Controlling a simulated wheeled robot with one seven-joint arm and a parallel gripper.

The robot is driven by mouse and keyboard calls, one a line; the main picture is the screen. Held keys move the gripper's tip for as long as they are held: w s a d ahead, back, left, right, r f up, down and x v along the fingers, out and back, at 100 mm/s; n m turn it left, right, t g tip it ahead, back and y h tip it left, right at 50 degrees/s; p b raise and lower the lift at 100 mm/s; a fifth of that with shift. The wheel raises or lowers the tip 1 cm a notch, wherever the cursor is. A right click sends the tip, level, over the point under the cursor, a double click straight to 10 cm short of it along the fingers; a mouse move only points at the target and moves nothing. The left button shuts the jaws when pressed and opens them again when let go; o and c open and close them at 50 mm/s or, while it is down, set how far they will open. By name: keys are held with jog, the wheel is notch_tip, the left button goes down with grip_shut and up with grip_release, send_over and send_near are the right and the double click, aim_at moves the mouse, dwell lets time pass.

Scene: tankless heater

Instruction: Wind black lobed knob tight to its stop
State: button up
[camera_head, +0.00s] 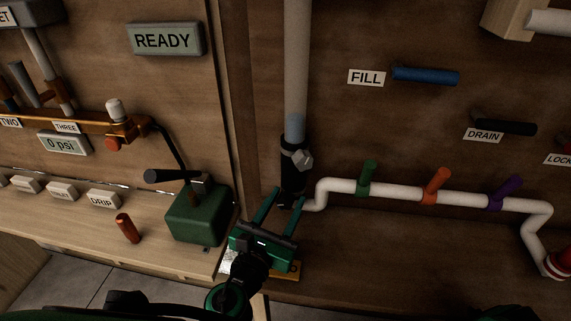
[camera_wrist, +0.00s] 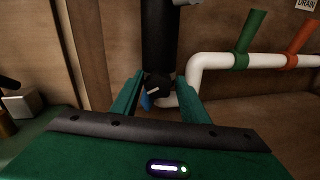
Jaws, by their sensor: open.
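The black lobed knob (camera_wrist: 157,83) appears as a dark shape with a white mark, low under the black sleeve of the upright pipe. In the head view it is small and dark (camera_head: 286,199), and its lobes are hard to make out. My gripper (camera_head: 288,195) is open, its green fingers pointing at the pipe's foot. In the wrist view the fingers of my gripper (camera_wrist: 160,78) stand to the left and right of the knob, with gaps showing. I cannot tell whether the fingertips reach its depth. A small blue piece (camera_wrist: 146,102) shows just below the knob.
The upright pipe (camera_head: 296,70) has a grey side fitting (camera_head: 301,159). A white pipe (camera_head: 400,191) with green, orange and purple handles runs to the right. A green box with a lever (camera_head: 201,217) stands close left on the bench. A wooden divider (camera_head: 238,100) rises behind it.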

aim_at(283, 205)
jog(key=shift+a, duration=0.15)
grip_shut()
jog(key=shift+m, duration=1.8)
jog(key=shift+m, duration=0.6)
jog(key=shift+o, duration=0.2)
grip_release()
jog(key=shift+v, duration=2.5)
